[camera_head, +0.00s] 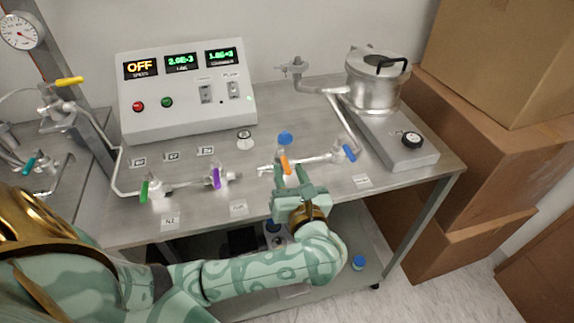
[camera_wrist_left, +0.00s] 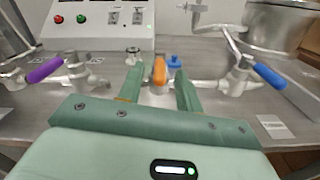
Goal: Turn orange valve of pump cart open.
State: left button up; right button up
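The orange valve handle (camera_head: 286,163) sits on the metal pipe line at the front of the pump cart's top (camera_head: 330,186). In the left wrist view the orange handle (camera_wrist_left: 160,71) points up and away from me, between the two fingers. My left gripper (camera_head: 286,184) is at the valve. It also shows in the left wrist view (camera_wrist_left: 160,88), its green fingers open, one on each side of the handle, with a visible gap. The valve body is partly hidden by the fingers. My right gripper is not in view.
A blue valve handle (camera_head: 349,153) is to the right; purple (camera_head: 216,178) and green (camera_head: 144,191) handles are to the left. A blue round cap (camera_head: 285,138) is just behind. A control box (camera_head: 185,90) reading OFF and a metal pot (camera_head: 373,88) stand behind. Cardboard boxes (camera_head: 490,130) fill the right.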

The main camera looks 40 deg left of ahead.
aim_at(284, 161)
pick_arm(q)
jog(key=shift+x, duration=1.5)
grip_shut()
